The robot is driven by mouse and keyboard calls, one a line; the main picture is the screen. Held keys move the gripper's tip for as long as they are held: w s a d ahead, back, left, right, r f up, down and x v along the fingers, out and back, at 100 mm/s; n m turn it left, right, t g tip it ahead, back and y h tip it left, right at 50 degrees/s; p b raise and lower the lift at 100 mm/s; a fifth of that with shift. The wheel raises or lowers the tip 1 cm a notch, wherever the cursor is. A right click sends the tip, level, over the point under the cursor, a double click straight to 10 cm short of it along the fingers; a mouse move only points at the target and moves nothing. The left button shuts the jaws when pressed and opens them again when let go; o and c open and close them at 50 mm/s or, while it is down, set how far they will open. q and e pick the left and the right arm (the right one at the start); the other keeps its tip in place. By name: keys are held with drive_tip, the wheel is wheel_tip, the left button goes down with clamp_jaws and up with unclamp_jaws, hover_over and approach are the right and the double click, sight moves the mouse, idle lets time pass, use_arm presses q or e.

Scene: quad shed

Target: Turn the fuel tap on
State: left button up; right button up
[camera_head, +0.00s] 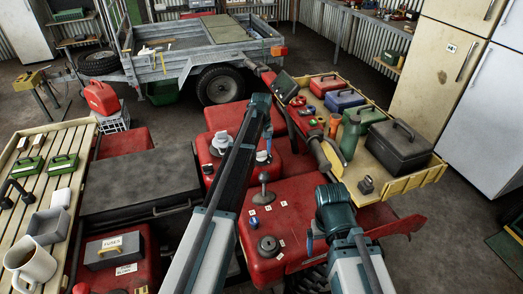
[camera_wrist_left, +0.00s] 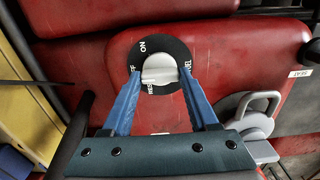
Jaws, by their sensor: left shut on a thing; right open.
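The fuel tap is a pale grey knob (camera_wrist_left: 159,69) on a black dial (camera_wrist_left: 172,46) marked ON, OFF, RES and FUEL, set in a red panel. Its raised bar lies roughly across the left wrist view, with one end near OFF. My left gripper (camera_wrist_left: 161,75) is shut on the knob, a blue finger on each side. In the head view my left gripper (camera_head: 263,157) reaches down to the red bodywork, and my arm partly hides the tap. My right gripper (camera_head: 311,240) is open, low over the red bodywork, mostly hidden by its wrist.
A grey latch (camera_wrist_left: 252,108) sits beside the dial, by a SEAT label. A black-knobbed lever (camera_head: 264,190) stands on the red bodywork between my arms. A yellow tray (camera_head: 415,180) with a toolbox and bottles is at the right. A slatted bench (camera_head: 60,150) is at the left.

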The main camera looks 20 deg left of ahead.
sight(261, 152)
use_arm(q)
drive_tip(key=m, duration=0.5)
drive_tip(key=shift+m, duration=0.3)
drive_tip(key=m, duration=0.5)
drive_tip(key=shift+m, duration=0.7)
drive_tip(key=o, duration=1.4)
drive_tip(key=shift+r, duration=0.15)
wheel_tip(261, 152, up, 14)
drive_tip(key=p, duration=1.4)
drive_tip(key=shift+f, duration=0.2)
